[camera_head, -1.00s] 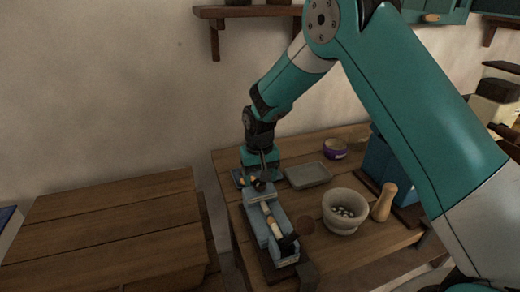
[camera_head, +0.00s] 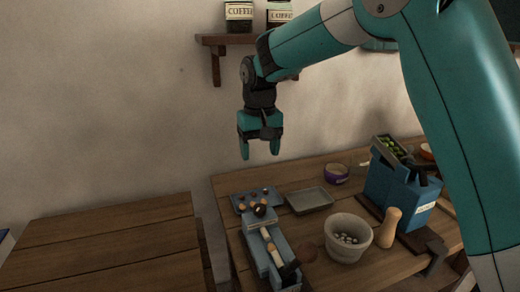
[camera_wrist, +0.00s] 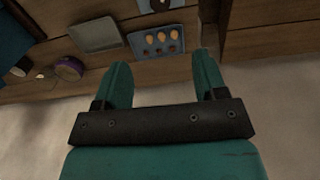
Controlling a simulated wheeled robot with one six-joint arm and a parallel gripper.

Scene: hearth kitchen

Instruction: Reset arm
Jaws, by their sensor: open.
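My gripper (camera_head: 259,152) hangs above the back edge of the right-hand table, in front of the wall. Its two teal fingers point down and stand apart with nothing between them. In the wrist view, my gripper (camera_wrist: 164,75) is also open and empty. Below it on the table is a blue-grey tray (camera_head: 240,204) holding several small round orange and dark items; this tray also shows in the wrist view (camera_wrist: 138,50).
A long blue-grey device (camera_head: 262,255) lies in front of the tray. A flat grey tray (camera_head: 309,200), purple-banded bowl (camera_head: 335,174), stone mortar (camera_head: 346,237), wooden pestle (camera_head: 388,228) and blue box (camera_head: 392,185) share the table. A shelf (camera_head: 216,41) with coffee tins is above. The left table (camera_head: 100,240) is bare.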

